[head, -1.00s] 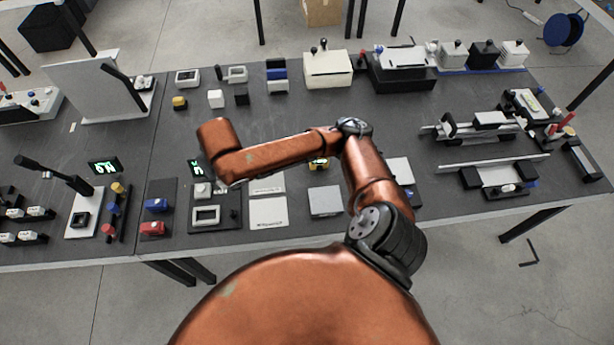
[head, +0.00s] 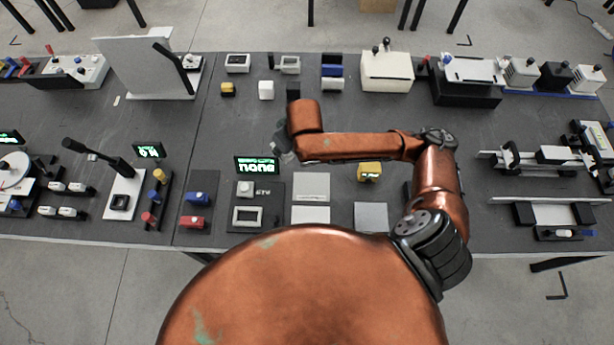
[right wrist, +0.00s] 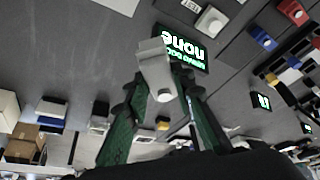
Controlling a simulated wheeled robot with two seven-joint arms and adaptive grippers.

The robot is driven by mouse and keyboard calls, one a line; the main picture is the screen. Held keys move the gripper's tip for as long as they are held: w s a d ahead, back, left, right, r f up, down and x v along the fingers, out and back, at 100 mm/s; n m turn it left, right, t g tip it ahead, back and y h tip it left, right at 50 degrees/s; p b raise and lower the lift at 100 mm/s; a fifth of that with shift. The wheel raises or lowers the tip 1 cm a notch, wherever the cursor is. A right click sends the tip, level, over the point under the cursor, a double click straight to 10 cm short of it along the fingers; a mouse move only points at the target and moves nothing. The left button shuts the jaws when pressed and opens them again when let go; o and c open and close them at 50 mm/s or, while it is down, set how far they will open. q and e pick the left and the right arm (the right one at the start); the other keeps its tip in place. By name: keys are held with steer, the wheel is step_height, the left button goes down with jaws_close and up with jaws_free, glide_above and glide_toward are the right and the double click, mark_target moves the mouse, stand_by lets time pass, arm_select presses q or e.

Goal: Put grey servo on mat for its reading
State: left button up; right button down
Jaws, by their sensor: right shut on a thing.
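My right gripper (right wrist: 165,90) is shut on a light grey servo (right wrist: 154,64), a small block with a round boss, seen in the right wrist view. In the head view the right gripper (head: 283,153) is largely hidden behind its own arm, above the table and just right of a lit green display (head: 257,165). The display reads "none" on its large line. A dark mat (head: 268,199) lies in front of the display, with a white-framed rectangle and a small white block on it. I cannot tell how high the servo is above the table. My left gripper is not in view.
A white plate (head: 311,187), a grey plate (head: 370,217) and a yellow block (head: 369,171) lie to the right. A post stand (head: 125,190) stands farther left. The table centre behind the display is mostly clear.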

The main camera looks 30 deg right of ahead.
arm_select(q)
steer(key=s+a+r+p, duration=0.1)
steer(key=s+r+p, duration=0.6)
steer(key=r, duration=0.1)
arm_select(e)
steer(key=s+a+f+n+g+y, duration=0.1)
steer(key=s+f+n, duration=0.2)
steer(key=s+n, duration=0.3)
steer(key=s+a+f+n+g+y, duration=0.1)
steer(key=s+a+f+n+y, duration=0.2)
steer(key=s, duration=0.5)
steer(key=h+p, duration=0.1)
steer(key=p, duration=0.1)
glide_above(313, 187)
step_height(313, 187, down, 10)
steer(key=shift+a+f, duration=0.1)
steer(key=shift+f, duration=0.05)
step_height(313, 187, down, 3)
steer(key=shift+w, duration=0.1)
steer(key=shift+f, duration=0.25)
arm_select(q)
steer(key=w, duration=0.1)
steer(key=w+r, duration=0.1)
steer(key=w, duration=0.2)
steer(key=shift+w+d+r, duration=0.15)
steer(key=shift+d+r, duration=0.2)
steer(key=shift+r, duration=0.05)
arm_select(e)
steer(key=shift+f, duration=0.1)
